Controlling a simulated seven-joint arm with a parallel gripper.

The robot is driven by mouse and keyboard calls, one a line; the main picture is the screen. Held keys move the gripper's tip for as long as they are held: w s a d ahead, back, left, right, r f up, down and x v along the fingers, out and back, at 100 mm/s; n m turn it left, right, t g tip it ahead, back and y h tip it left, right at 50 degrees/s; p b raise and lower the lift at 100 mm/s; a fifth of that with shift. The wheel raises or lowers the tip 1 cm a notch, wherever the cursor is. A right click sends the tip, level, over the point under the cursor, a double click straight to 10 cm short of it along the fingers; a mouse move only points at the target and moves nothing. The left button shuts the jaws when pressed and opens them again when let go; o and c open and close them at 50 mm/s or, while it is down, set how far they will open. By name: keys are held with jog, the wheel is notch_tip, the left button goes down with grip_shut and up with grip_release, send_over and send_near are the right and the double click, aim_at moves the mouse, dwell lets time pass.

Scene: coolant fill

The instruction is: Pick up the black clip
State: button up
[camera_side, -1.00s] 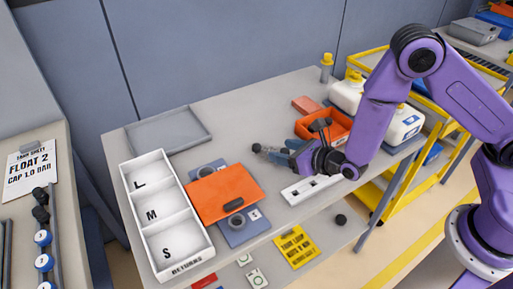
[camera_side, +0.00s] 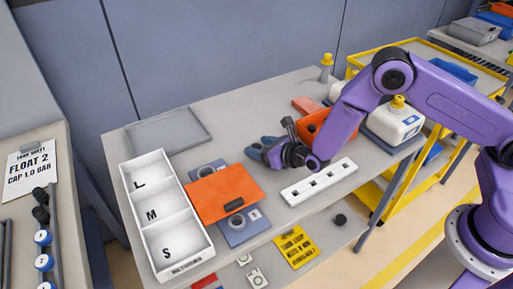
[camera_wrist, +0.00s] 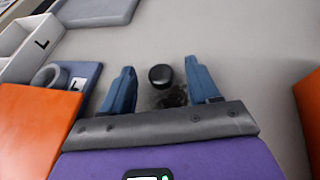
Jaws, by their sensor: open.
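In the wrist view, a small black piece (camera_wrist: 160,76) with a rounded end lies on the grey bench between my fingers. It looks like the black clip, but its shape is unclear. A dark, blurred part of it reaches back towards my palm. My gripper (camera_wrist: 160,67) has its blue fingers apart, one on each side, with a gap to both. In the side view, my gripper (camera_side: 259,148) is low over the bench, right of the orange panel (camera_side: 218,191), and hides the piece. Another black piece (camera_side: 234,205) sits on that panel's front edge.
A white tray (camera_side: 184,206) marked L, M and S stands at the left, with a grey tray (camera_side: 168,131) behind it. A white slotted block (camera_side: 320,182) lies right of my gripper. An orange bin (camera_side: 312,125) and white jug (camera_side: 394,124) stand behind my arm.

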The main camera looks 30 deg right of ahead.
jog(key=shift+w+a+f, duration=0.1)
jog(key=shift+w+f, duration=0.05)
jog(key=shift+w, duration=0.15)
jog(key=c, duration=1.1)
